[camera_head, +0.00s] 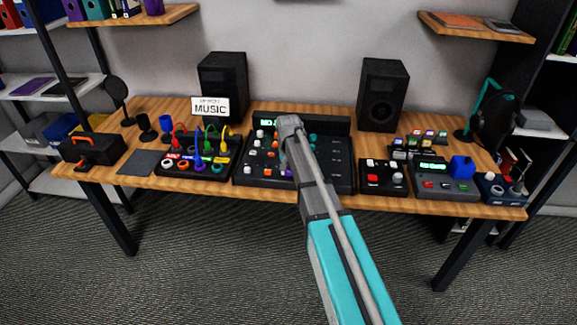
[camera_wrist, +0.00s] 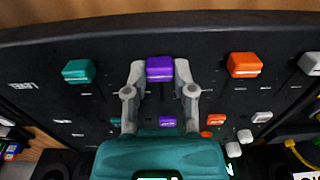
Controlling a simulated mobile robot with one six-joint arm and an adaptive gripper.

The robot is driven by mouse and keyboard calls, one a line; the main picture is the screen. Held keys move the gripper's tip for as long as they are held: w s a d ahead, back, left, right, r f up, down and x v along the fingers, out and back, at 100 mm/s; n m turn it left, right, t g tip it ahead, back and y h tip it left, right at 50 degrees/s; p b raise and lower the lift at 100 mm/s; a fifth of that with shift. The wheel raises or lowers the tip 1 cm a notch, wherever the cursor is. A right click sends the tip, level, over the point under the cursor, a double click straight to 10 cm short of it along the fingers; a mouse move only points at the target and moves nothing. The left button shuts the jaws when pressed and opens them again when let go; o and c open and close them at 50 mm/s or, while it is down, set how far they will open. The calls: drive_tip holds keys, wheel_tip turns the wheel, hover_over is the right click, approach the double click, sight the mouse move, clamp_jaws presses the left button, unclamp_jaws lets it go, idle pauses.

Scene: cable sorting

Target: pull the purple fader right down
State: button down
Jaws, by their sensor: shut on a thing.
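The purple fader (camera_wrist: 160,69) stands on the black mixing console (camera_wrist: 115,45), near the edge at the top of the wrist view. My gripper (camera_wrist: 161,76) is shut on it, one grey finger at each side of the cap. A teal fader cap (camera_wrist: 78,71) is to the left and an orange fader cap (camera_wrist: 243,65) to the right, both clear of the fingers. A smaller purple knob (camera_wrist: 167,122) lies lower, between the fingers' bases. In the head view my arm crosses the console (camera_head: 340,172) and hides the fingers and the grip.
A white fader cap (camera_wrist: 311,63) is at the right of the wrist view. In the head view, a cable box (camera_head: 190,165) stands left of the console and a red-button box (camera_head: 383,178) right. Two speakers (camera_head: 222,85) (camera_head: 382,95) stand behind. The wooden desk (camera_head: 150,182) is crowded.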

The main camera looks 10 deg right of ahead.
drive_tip(key=shift+c, duration=2.2)
unclamp_jaws()
drive_tip(key=shift+r, duration=0.1)
